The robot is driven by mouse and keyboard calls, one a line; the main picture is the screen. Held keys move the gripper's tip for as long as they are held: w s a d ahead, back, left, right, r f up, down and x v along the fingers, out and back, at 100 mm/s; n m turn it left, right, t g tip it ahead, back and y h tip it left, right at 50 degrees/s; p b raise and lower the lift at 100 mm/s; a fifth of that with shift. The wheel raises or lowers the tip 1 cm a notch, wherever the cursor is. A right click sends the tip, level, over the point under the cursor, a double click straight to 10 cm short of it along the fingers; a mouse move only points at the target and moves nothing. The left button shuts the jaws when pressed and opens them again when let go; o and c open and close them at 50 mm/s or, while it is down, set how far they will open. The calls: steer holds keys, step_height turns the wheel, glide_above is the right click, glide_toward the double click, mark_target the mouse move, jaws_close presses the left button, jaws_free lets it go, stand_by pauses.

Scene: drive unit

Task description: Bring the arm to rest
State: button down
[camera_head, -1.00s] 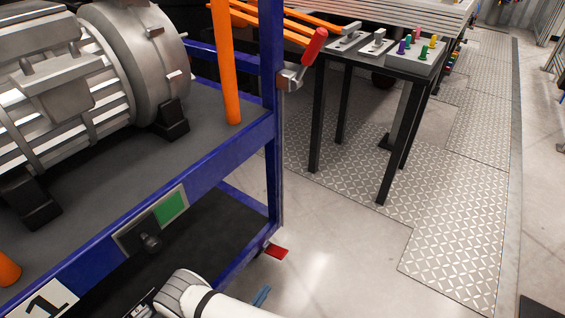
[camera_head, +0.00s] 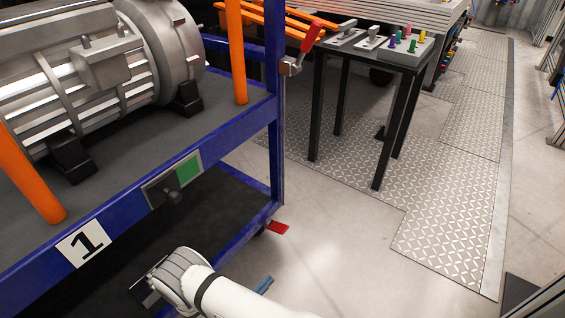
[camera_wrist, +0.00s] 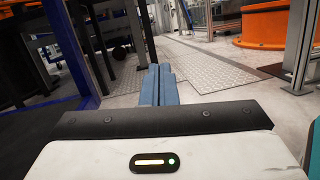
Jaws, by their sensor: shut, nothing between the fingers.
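My arm, white with a black band, reaches in from the bottom of the head view beside the blue cart. My gripper's blue fingertips show in the head view (camera_head: 264,284), low over the floor just right of the cart's lower corner. In the wrist view my gripper (camera_wrist: 160,85) points forward, its two blue fingers together with nothing between them. It is apart from the cart and the floor plates.
The blue cart (camera_head: 232,135) carries a grey motor (camera_head: 90,70) and orange posts. A red lever (camera_head: 312,38) and red pedal (camera_head: 277,228) stick out from it. A black-legged table (camera_head: 316,110) stands behind. Open floor (camera_head: 340,250) lies to the right.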

steer(key=w+d+r+m+g+y+p, duration=0.1)
steer(key=d+r+m+g+p, duration=0.3)
steer(key=r, duration=0.7)
steer(key=w+d+r+m+g+p, duration=0.1)
steer(key=d+r+m+g, duration=0.4)
steer(key=r, duration=0.5)
steer(key=w+d+r+m+g+y+p, duration=0.1)
steer(key=d+r+m+g+p, duration=0.15)
steer(key=r+m+g, duration=0.6)
steer(key=s+d+r+m+t+y+p, duration=0.2)
steer(key=s+d+r+y+p, duration=0.1)
steer(key=r, duration=0.7)
steer(key=s+d+r+m+t+y+p, duration=0.2)
steer(key=s+r+y, duration=0.3)
steer(key=r, duration=0.5)
steer(key=s+d+r+m+t+y+p, duration=0.2)
steer(key=s+d+r+m+y+p, duration=0.2)
steer(key=r, duration=0.7)
steer(key=shift+s+p, duration=0.35)
steer(key=c, duration=2.1)
jaws_free()
steer(key=shift+c, duration=0.2)
